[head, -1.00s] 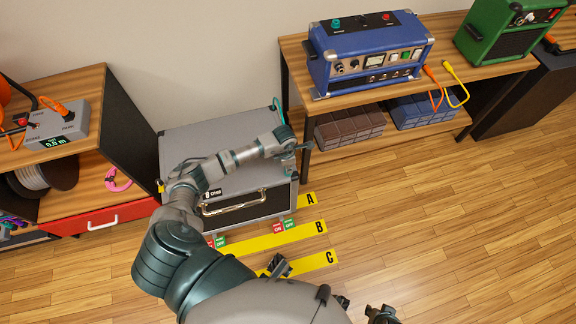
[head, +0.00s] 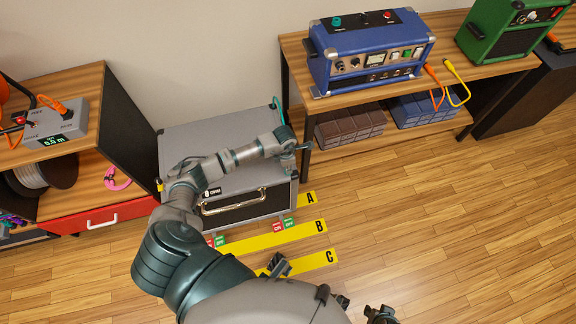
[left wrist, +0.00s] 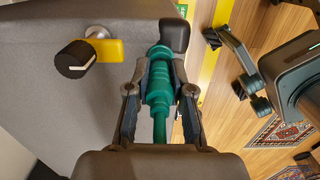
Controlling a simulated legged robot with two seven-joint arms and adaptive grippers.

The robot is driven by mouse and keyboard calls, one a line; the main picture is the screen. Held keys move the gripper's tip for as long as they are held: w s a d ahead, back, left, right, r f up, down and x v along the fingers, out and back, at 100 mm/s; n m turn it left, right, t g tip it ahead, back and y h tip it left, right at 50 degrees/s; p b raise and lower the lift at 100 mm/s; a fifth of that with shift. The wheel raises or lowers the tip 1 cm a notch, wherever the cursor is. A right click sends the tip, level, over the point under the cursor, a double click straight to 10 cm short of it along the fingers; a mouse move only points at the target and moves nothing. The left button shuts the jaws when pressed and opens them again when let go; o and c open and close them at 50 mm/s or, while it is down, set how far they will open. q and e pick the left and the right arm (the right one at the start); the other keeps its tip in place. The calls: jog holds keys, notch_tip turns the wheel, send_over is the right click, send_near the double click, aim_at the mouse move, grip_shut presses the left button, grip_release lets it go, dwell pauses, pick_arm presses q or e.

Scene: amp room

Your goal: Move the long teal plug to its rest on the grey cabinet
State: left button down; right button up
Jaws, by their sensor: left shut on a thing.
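The long teal plug (left wrist: 158,88) lies between the fingers of my left gripper (left wrist: 160,75) in the left wrist view. The gripper is shut on it, and the plug's far end is near a black rounded corner piece (left wrist: 174,35). In the head view my left gripper (head: 301,148) is at the right edge of the grey cabinet (head: 230,126); the plug is too small to make out there. The cabinet's grey face (left wrist: 50,115) fills the left of the wrist view. I cannot make out the plug's rest.
A black knob (left wrist: 75,58) with a yellow piece sticks out from the cabinet. A teal cable (head: 277,108) loops at its back right. A bench with a blue amp (head: 368,55) stands close on the right, shelves (head: 75,85) on the left. Yellow strips (head: 290,236) mark the floor.

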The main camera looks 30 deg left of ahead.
pick_arm(q)
jog(key=shift+f, duration=0.2)
jog(key=c, duration=0.9)
grip_release()
jog(key=shift+a, duration=0.1)
jog(key=shift+c, duration=0.2)
